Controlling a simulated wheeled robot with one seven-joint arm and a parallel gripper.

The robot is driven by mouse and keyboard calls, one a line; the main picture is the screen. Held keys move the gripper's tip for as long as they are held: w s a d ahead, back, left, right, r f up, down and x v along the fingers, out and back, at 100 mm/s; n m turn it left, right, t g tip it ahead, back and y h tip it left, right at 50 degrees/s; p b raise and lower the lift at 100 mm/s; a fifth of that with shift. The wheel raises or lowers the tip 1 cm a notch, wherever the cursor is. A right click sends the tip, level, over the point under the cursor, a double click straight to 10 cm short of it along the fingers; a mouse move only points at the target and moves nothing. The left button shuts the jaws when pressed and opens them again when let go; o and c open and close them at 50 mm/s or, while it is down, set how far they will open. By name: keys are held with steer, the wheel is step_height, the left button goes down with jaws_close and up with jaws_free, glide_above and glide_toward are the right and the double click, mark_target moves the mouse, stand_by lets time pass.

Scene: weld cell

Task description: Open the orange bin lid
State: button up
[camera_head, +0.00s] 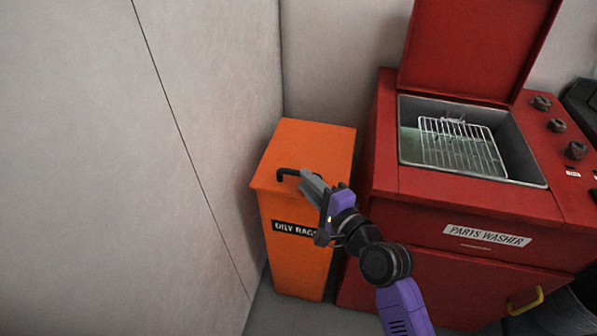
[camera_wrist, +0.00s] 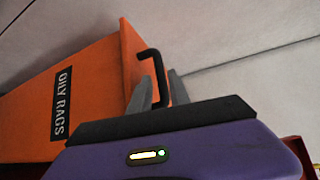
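The orange bin (camera_head: 297,245), labelled OILY RAGS, stands in the corner with its orange lid (camera_head: 318,150) shut flat on top. A black bent handle (camera_head: 287,173) sits at the lid's left front; it also shows in the wrist view (camera_wrist: 151,55). My gripper (camera_head: 308,182) is at the handle from the right. In the wrist view my gripper's two grey fingers (camera_wrist: 161,85) are apart, with the handle's bar between them and small gaps visible beside it. Part of the handle is hidden by the fingers in the head view.
A red parts washer (camera_head: 412,215) stands close to the bin's right, its lid (camera_head: 475,50) raised and a wire rack (camera_head: 460,145) in its basin. Pale walls (camera_head: 200,80) are close to the bin's left and back.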

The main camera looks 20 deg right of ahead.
steer(key=shift+x, duration=2.35)
jaws_close()
